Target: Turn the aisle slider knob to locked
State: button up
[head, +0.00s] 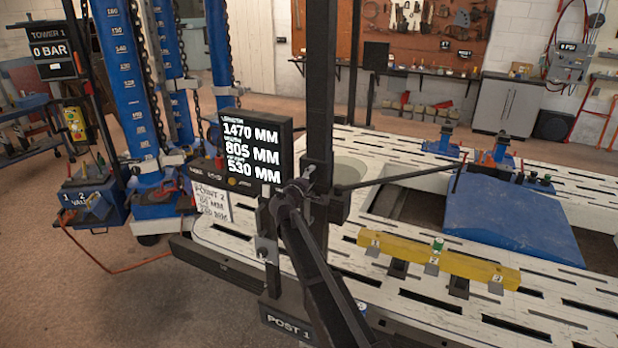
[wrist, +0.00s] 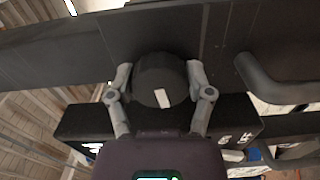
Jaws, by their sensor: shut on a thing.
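In the wrist view a dark round knob (wrist: 158,68) with a short white mark stands on a dark beam. The white mark is on its lower part, nearly upright and tilted slightly. My gripper (wrist: 160,82) is shut on the knob, one finger on each side. A dark label plate (wrist: 236,122) lies below the knob; its white lettering is mostly hidden by my gripper and cannot be read. In the head view my arm reaches to the dark upright post (head: 321,90). I cannot make out the knob there.
A black display (head: 252,152) with white figures hangs left of the post. A dark curved handle (wrist: 275,82) sits right of the knob. The slotted white bench (head: 400,290) carries a yellow bar (head: 470,265) and a blue ramp (head: 515,225). Open floor lies at left.

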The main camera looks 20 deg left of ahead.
jog(key=shift+m, duration=0.8)
jog(key=o, duration=1.1)
jog(key=shift+o, duration=0.2)
jog(key=s, duration=1.2)
jog(key=shift+a, duration=0.45)
